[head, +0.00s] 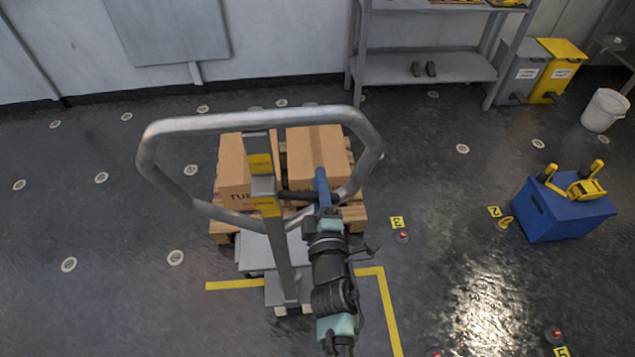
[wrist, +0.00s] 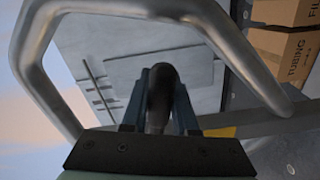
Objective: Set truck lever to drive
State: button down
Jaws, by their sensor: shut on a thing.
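The truck's lever (head: 296,195) is a short dark bar that sticks out to the right from the truck's column, inside the handle loop (head: 262,122). My gripper (head: 321,180) is at the lever's right end, with its blue fingers inside the loop. In the wrist view the dark rounded lever end (wrist: 160,88) is between the two blue fingers of my gripper (wrist: 160,100), which are shut on it. A grey plate (wrist: 150,45) with slots shows behind. The lever's setting cannot be read.
The truck stands at a pallet (head: 222,232) with two cardboard boxes (head: 318,150). A blue box (head: 560,213) with yellow parts stands at right. A grey shelf (head: 425,68) and bins (head: 555,72) stand at the back wall. Open floor lies left of the truck.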

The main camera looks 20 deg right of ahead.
notch_tip(320, 180, up, 2)
jog(key=n+p, duration=0.1)
jog(key=n, duration=0.2)
jog(key=shift+d+r, duration=0.1)
jog(key=c, duration=0.7)
grip_release()
jog(key=shift+s, duration=0.15)
jog(key=shift+b+v, duration=1.75)
jog(key=shift+v, duration=4.6)
